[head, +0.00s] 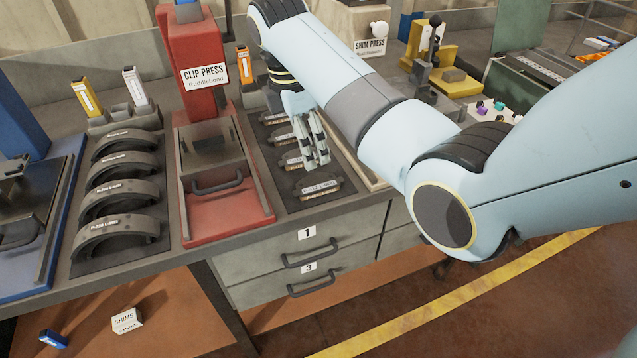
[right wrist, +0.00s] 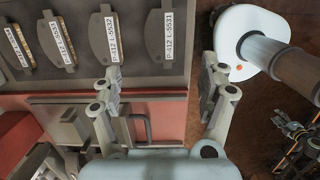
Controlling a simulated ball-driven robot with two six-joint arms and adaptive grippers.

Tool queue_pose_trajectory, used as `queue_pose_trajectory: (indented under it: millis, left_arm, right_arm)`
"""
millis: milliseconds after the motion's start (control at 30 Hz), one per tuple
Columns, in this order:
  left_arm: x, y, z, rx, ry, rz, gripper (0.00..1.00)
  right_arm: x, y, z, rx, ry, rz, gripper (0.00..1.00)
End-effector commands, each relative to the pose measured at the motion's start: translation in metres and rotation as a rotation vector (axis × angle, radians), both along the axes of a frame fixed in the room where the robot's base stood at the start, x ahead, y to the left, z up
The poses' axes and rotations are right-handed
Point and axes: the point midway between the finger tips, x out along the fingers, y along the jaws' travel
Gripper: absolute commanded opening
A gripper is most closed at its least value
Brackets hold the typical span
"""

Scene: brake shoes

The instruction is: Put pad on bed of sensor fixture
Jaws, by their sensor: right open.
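My right gripper (head: 317,160) points down over the tray, behind the front pad in the head view. Its fingers are spread and empty in the right wrist view (right wrist: 160,82), with the end pad ahead of the gap. No label clearly identifies the sensor fixture. My left gripper is not seen.
The red clip press (head: 192,75) stands left of the pad tray. Curved brake shoes (head: 120,190) lie further left. A shim press (head: 370,47) and a yellow fixture (head: 452,82) stand behind my right arm. Drawers (head: 310,250) are below.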

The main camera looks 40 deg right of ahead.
Motion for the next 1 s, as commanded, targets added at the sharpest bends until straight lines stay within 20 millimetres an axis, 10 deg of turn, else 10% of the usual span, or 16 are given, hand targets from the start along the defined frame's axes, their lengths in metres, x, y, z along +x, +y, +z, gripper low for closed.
queue_pose_trajectory:
  millis: [333, 1000]
  left_arm:
    - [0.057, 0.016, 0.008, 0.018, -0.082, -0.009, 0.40]
    - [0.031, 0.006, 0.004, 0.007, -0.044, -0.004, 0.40]
  right_arm:
    - [-0.004, 0.000, -0.037, 0.010, 0.010, 0.006, 0.77]
    - [-0.004, -0.017, -0.104, 0.011, 0.006, 0.007, 0.77]
